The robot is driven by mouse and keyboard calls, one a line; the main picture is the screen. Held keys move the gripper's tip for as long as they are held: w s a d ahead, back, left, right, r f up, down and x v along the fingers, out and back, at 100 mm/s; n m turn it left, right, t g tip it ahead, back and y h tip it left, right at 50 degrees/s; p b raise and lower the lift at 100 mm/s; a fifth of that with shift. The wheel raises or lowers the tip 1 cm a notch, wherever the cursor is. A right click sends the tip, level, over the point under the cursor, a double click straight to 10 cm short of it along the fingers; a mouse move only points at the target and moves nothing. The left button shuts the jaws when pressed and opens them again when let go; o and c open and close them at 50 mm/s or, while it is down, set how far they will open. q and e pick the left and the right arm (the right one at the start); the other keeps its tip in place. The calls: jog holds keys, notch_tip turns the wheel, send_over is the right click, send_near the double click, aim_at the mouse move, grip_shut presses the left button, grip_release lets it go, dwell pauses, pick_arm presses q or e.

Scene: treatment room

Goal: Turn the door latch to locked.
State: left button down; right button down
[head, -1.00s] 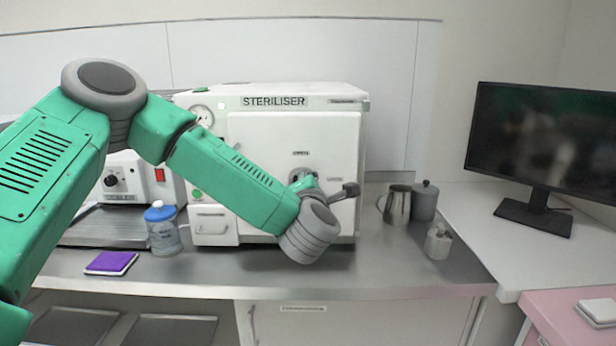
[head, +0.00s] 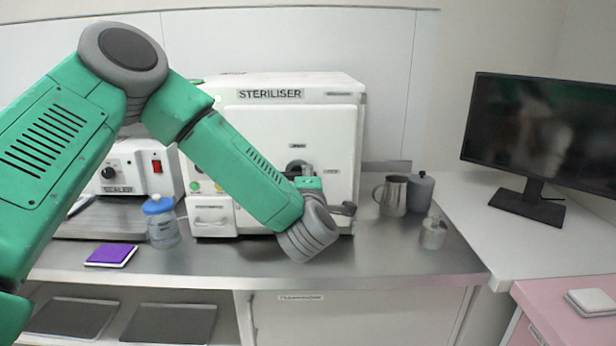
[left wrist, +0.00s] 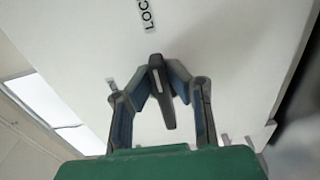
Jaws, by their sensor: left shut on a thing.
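The white steriliser (head: 275,120) stands on the steel counter with its door facing me. The dark door latch (head: 296,165) shows only partly in the head view, because my left gripper (head: 303,174) and wrist cover much of it. In the left wrist view my left gripper (left wrist: 160,88) is shut on the latch lever (left wrist: 156,75), one finger on each side. The lever points roughly along the fingers. A label beginning "LOC" (left wrist: 147,15) lies beyond the lever's far end. The lever's exact angle on the door cannot be told. My right gripper is not in view.
A blue-lidded jar (head: 163,225) and a purple pad (head: 110,254) are left of the steriliser. A metal jug (head: 392,195), a grey canister (head: 420,192) and a small metal bottle (head: 433,233) stand right. The monitor (head: 545,140) is farther right. The front counter middle is clear.

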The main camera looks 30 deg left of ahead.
pick_arm(q)
jog(key=shift+w+r, duration=0.1)
jog(key=shift+r, duration=0.1)
jog(key=c, duration=1.6)
grip_release()
jog(key=shift+w+a+f, duration=0.2)
jog(key=shift+w+f, duration=0.05)
jog(key=shift+f, duration=0.1)
jog(key=shift+s, duration=0.1)
jog(key=v, duration=1.1)
jog(key=shift+s+d, duration=0.15)
jog(key=shift+s, duration=0.2)
